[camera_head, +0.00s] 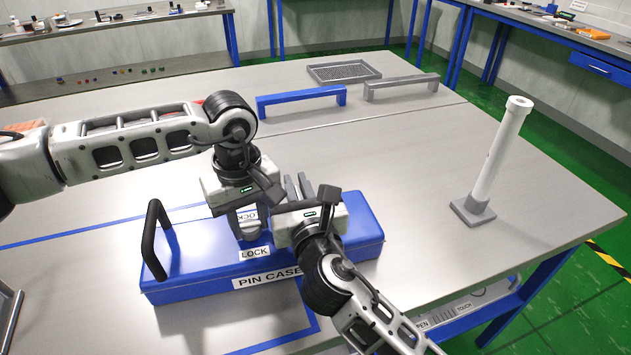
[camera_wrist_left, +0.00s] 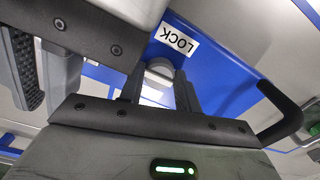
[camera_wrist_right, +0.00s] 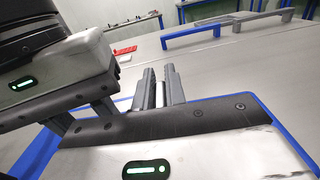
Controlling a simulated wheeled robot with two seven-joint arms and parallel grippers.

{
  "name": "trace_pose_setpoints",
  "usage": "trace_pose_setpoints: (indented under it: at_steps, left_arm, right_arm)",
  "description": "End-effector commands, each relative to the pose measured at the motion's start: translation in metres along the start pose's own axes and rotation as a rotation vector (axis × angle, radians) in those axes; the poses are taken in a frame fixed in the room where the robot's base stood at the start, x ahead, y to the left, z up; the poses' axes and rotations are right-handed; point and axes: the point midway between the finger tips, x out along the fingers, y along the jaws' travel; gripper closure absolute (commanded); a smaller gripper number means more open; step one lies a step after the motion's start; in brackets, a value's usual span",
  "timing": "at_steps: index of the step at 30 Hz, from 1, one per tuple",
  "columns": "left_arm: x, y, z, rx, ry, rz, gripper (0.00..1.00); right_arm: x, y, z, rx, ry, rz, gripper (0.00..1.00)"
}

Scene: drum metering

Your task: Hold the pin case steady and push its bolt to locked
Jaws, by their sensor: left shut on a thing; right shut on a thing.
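The blue pin case (camera_head: 190,285) lies on the table with a black handle (camera_head: 152,240) at its left end. A LOCK label (camera_head: 255,253) is on top, and a partly hidden label (camera_head: 245,214) lies behind it. My left gripper (camera_head: 248,225) is shut on a grey bolt knob, whose rounded top (camera_wrist_left: 160,70) shows between its fingers close to the LOCK label in the left wrist view. My right gripper (camera_wrist_right: 160,88) is over the right part of the case, shut on a narrow pale piece (camera_wrist_right: 158,94). Most of that piece is hidden.
The two grippers are very close together over the case. A white tube (camera_head: 497,155) stands upright on a grey base at the right. A blue bar handle (camera_head: 302,97), a grey bar handle (camera_head: 400,86) and a dark tray (camera_head: 344,71) are at the back.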

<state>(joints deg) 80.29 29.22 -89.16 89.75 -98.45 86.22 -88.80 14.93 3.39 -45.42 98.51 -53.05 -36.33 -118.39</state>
Motion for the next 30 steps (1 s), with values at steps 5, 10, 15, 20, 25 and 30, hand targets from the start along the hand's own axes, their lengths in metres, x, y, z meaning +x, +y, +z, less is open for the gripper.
trace_pose_setpoints:
  at_steps: [5,10,15,20,25,30]
  left_arm:
    - [-0.002,0.003,0.001,0.005,0.002,0.009,1.00]
    - [-0.002,0.004,0.002,0.006,0.001,0.010,1.00]
    - [-0.002,0.003,0.001,0.005,0.001,0.010,1.00]
    - [-0.002,0.003,0.001,0.004,0.000,0.010,1.00]
    - [-0.002,0.003,0.001,0.003,0.000,0.009,1.00]
    - [-0.002,0.002,0.001,0.002,0.001,0.009,1.00]
  right_arm:
    - [-0.001,0.005,-0.001,0.004,0.001,0.012,1.00]
    - [-0.001,0.006,0.000,0.003,0.001,0.013,0.65]
    - [-0.001,0.004,0.000,0.002,0.001,0.009,0.65]
    - [-0.005,0.003,-0.001,0.001,0.001,0.008,0.65]
    - [-0.030,0.003,-0.001,0.001,0.003,0.009,0.65]
    - [-0.068,0.003,-0.002,0.002,0.004,0.010,0.65]
